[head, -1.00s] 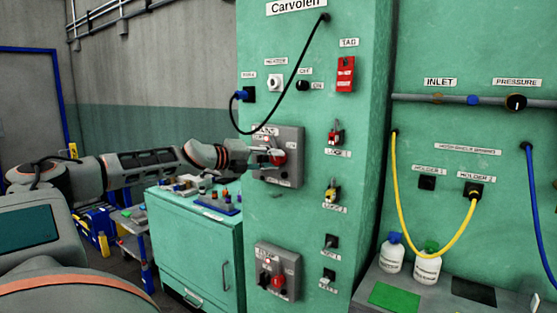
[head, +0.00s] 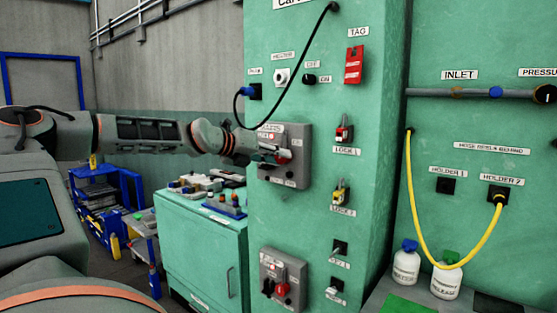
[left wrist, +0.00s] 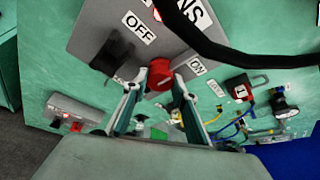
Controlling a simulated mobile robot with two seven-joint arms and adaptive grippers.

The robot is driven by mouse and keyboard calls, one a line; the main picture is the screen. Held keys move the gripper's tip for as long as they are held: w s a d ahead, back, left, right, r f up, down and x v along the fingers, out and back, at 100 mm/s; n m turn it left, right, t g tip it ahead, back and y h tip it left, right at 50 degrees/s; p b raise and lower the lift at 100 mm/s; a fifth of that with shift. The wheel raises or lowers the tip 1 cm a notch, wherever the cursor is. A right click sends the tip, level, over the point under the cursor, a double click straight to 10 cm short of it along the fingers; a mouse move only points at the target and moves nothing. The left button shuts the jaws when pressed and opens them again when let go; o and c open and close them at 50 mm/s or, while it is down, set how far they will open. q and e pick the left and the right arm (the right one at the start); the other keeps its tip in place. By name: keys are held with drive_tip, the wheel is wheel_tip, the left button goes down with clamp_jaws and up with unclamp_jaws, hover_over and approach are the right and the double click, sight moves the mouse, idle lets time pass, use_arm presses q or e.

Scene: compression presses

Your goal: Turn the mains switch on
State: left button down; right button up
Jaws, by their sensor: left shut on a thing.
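The mains switch is a grey box (head: 298,136) on the green cabinet column, with a red knob (head: 284,157) on its front. My left gripper (head: 273,154) reaches it from the left and is shut on the red knob. In the left wrist view the red knob (left wrist: 160,75) sits between the two fingers (left wrist: 158,98). A black part (left wrist: 112,55) of the switch is beside the OFF label (left wrist: 139,27); the ON label (left wrist: 197,66) is on the other side of the knob. The fingers partly hide the box's lower face. My right gripper is not in view.
Red lock (head: 344,130) and yellow lock (head: 340,192) hang to the right. A similar switch box (head: 298,270) is below. A green cabinet (head: 200,250) with small items on top stands left.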

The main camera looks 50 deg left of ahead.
use_arm(q)
drive_tip(key=c, duration=1.6)
unclamp_jaws()
drive_tip(key=v, duration=1.2)
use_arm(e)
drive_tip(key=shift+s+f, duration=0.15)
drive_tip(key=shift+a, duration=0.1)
